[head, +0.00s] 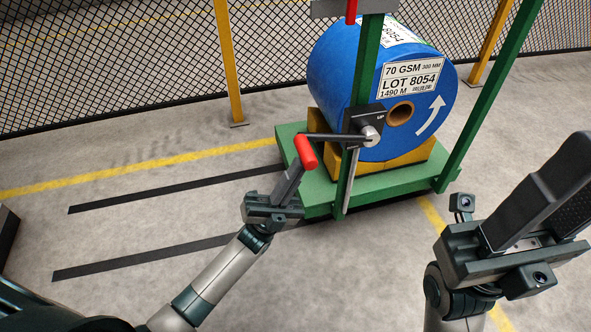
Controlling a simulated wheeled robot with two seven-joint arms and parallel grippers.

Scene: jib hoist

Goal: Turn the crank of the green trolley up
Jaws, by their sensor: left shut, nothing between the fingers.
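The green trolley (390,195) stands at the upper middle and carries a blue roll. Its crank has a black housing (362,119) on a green post, a round grey hub (370,135) and a dark arm (333,137) reaching left. A red handle (306,153) sits at the arm's left end. My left gripper (291,176) is shut and empty, its fingertips just below the red handle; I cannot tell if they touch it. My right gripper (545,195) is at the right, close to the camera and apart from the trolley; its finger gap is unclear.
The blue roll (335,70) rests in a yellow cradle (425,153). A second green post (490,95) stands at the right of the trolley. A black mesh fence (120,60) with yellow posts (228,60) runs behind. The floor left of the trolley is clear, with black and yellow stripes.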

